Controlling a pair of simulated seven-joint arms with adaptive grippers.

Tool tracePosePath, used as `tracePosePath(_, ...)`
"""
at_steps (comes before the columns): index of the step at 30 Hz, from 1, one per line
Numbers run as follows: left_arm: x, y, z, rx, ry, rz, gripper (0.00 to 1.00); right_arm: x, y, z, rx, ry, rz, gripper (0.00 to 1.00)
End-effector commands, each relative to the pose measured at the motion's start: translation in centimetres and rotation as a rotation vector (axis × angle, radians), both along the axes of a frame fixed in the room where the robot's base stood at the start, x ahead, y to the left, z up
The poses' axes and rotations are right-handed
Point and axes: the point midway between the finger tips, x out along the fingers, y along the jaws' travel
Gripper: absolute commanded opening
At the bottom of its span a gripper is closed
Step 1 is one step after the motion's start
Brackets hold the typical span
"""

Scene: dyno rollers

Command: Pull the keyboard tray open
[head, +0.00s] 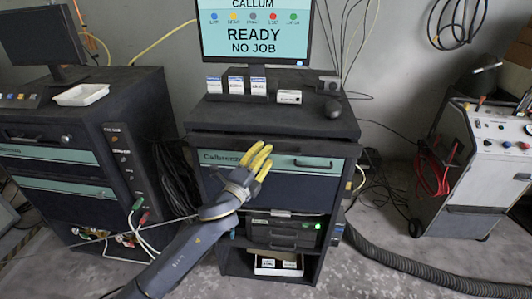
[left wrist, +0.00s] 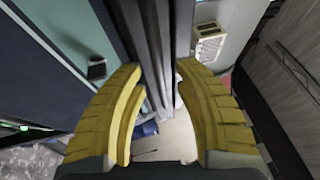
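The keyboard tray (head: 320,148) appears as a thin dark slab under the black worktop of the middle cabinet, above a teal-banded drawer. It looks pushed in. My left gripper (head: 265,154) is in front of the cabinet, its yellow fingers near the tray's front edge and overlapping the drawer front. In the left wrist view, the left gripper (left wrist: 162,72) is open. Dark long edges (left wrist: 155,45), seemingly the tray and worktop fronts, run between and beyond its fingertips. I cannot tell whether the fingers touch them. My right gripper is not in view.
The drawer handle (head: 313,163) is right of my left gripper. The monitor (head: 255,35), small boxes (head: 237,85) and a mouse (head: 333,109) stand on the worktop. Another cabinet (head: 60,165) is at the left, a grey cart (head: 480,165) at the right. A black hose (head: 400,265) lies on the floor.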

Motion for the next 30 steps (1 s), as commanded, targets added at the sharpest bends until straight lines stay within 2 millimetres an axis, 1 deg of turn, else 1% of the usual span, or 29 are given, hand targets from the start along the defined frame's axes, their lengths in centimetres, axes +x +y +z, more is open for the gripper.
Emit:
tracePosePath(6, 0.94, -0.60, 0.23, 0.000, 0.000, -0.001, 0.33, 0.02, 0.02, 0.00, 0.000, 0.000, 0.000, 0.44)
tracePosePath(16, 1.07, -0.69, 0.24, 0.000, 0.000, -0.001, 0.33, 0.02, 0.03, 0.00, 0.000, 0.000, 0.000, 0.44)
tracePosePath(17, 1.06, -0.68, 0.24, 0.000, 0.000, -0.001, 0.36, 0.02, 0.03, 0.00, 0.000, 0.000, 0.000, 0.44)
tracePosePath(26, 1.06, -0.66, 0.24, 0.000, 0.000, -0.001, 0.01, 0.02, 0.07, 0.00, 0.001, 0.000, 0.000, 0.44)
tracePosePath(30, 1.05, -0.65, 0.23, 0.000, 0.000, -0.001, 0.00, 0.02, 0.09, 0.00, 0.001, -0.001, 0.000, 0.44)
